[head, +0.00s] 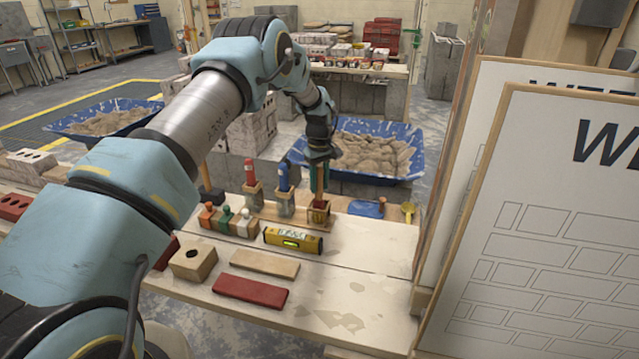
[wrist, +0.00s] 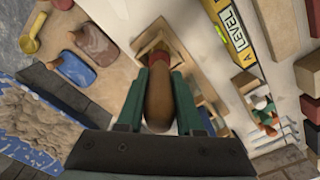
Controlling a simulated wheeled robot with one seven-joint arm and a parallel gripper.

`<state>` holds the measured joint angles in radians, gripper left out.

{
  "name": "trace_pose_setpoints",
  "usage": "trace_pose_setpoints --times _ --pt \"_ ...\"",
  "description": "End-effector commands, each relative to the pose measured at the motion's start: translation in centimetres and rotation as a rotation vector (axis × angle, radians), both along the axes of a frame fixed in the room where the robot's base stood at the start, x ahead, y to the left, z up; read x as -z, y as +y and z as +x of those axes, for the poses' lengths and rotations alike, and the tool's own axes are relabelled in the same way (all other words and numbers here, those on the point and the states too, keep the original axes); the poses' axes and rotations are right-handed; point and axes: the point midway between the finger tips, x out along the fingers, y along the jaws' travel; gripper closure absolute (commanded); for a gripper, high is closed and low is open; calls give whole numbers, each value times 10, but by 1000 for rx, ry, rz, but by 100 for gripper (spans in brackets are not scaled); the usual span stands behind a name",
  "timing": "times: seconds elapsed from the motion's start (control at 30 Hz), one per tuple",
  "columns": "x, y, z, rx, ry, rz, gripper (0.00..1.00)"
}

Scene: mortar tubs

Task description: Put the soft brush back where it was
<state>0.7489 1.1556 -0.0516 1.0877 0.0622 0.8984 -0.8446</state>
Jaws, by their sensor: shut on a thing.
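The soft brush has a brown wooden handle with a red collar; in the wrist view the handle (wrist: 158,100) stands between my green fingers. My gripper (head: 318,163) is shut on this handle and points down over the bench. In the head view the brush (head: 319,186) is upright at a square wooden holder (head: 320,214), the rightmost of three in a row. The holder (wrist: 143,48) also shows around the collar end in the wrist view. The bristles are hidden, and I cannot tell how deep they sit.
A red-handled tool (head: 250,173) and a blue-handled tool (head: 284,177) stand in the holders to the left. A blue tool (head: 367,208) and yellow scoop (head: 407,211) are to the right. Sign boards (head: 540,220) stand at right.

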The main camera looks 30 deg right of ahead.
Motion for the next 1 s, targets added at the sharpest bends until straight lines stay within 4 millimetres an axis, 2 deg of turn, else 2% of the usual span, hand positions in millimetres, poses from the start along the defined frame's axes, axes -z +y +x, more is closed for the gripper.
trace_pose_setpoints --times 0.2,0.23,0.53,0.83,1.0 --pt "3 0 0 0 0 0 100" --pt "2 0 0 0 -1 0 62" --pt "2 0 0 0 0 0 30" --pt "0 0 0 0 -1 -1 30" --pt "-21 -1 1 0 -4 -3 30"
